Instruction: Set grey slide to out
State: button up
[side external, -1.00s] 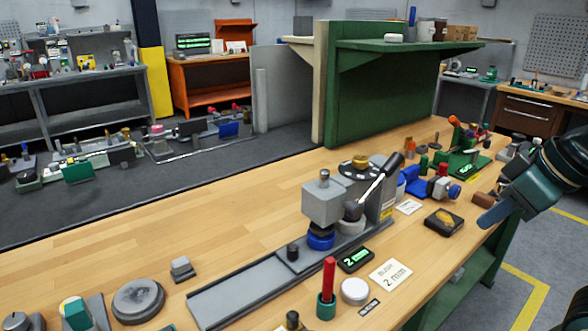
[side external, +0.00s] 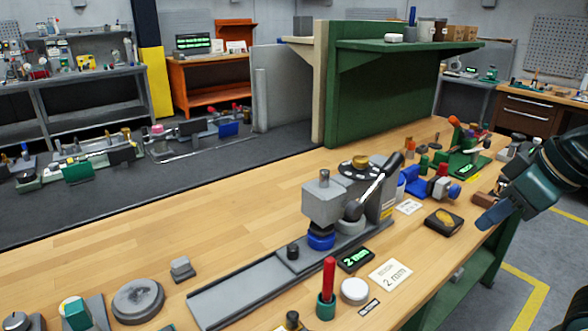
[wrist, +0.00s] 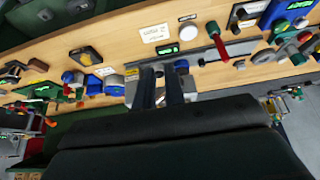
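The grey slide (side external: 312,256) is a flat plate with a black knob (side external: 292,251) standing on its left end. It lies in a long grey rail (side external: 230,297), whose left part is bare, and its right end runs up to the grey machine with a blue-ringed head (side external: 321,239).
A black-handled lever (side external: 375,186) rises beside the machine. A red handle in a green cup (side external: 327,290), a white disc (side external: 354,291), a green-lit display (side external: 356,260) and a label card (side external: 391,275) lie in front of the rail. The wood behind the rail is clear.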

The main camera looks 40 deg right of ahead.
jog(key=o, duration=0.7)
jog(key=shift+w+r, duration=0.2)
jog(key=shift+w, duration=0.05)
jog(key=m+g, duration=0.6)
jog(key=m, duration=1.5)
send_over(293, 246)
notch_tip(293, 246, down, 6)
jog(key=shift+f, duration=0.15)
jog(key=shift+f, duration=0.15)
notch_tip(293, 246, down, 14)
jog(key=shift+r, duration=0.25)
